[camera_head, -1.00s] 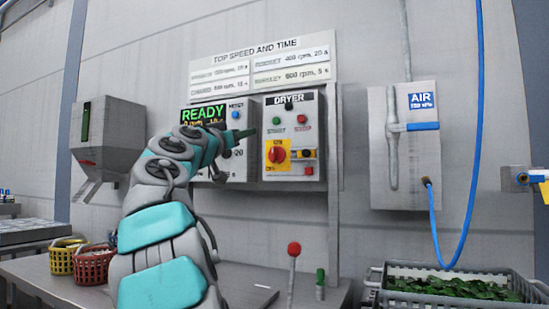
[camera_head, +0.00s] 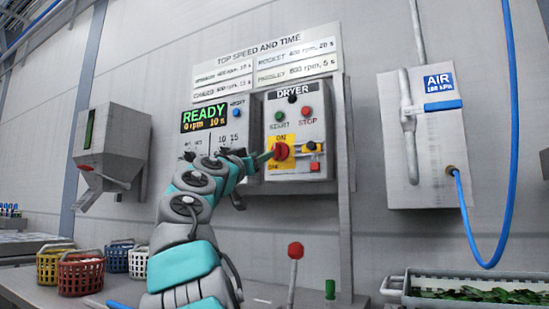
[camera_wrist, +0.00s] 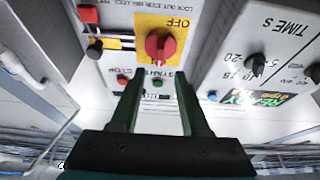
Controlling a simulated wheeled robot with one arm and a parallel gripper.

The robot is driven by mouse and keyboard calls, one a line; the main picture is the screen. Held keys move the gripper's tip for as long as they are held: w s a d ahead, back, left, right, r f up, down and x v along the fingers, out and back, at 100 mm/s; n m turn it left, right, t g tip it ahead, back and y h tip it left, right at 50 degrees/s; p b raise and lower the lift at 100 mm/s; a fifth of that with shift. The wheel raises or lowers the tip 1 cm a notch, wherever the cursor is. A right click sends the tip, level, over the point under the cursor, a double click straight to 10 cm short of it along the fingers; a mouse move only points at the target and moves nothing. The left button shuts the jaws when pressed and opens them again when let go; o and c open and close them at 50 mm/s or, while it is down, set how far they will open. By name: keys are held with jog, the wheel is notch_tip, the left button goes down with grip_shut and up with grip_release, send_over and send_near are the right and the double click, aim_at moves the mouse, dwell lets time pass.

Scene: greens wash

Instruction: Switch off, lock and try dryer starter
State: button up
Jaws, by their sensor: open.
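The dryer starter box (camera_head: 320,105) hangs on the wall panel, with a red rotary switch (camera_head: 281,151) on a yellow ON/OFF plate. The switch also shows in the wrist view (camera_wrist: 160,44), its handle roughly upright. A green START button (camera_head: 279,116) and red STOP button (camera_head: 307,112) sit above it. Right of the switch are a black part (camera_head: 311,145) and a red block (camera_head: 314,166); I cannot tell which is the lock. My gripper (camera_wrist: 159,80) is open and empty, its fingertips just short of the switch, one to each side in the wrist view.
A READY display (camera_head: 205,117) with dials stands left of the starter. Below are a red-knobbed lever (camera_head: 295,250) and a green-topped one (camera_head: 330,289). Baskets (camera_head: 82,274) stand at left, a crate of greens (camera_head: 395,284) at right. An air valve box (camera_head: 425,140) hangs at right.

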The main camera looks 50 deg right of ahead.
aim_at(275, 149)
jog(key=p+x, duration=0.2)
jog(key=x, duration=0.1)
jog(key=p+x, duration=0.2)
jog(key=x, duration=0.1)
jog(key=shift+w+d+r, duration=0.15)
jog(key=shift+d+r, duration=0.1)
jog(key=shift+r, duration=0.1)
jog(key=shift+w+d, duration=0.1)
jog(key=shift+d, duration=0.35)
jog(key=shift+c, duration=0.2)
grip_shut()
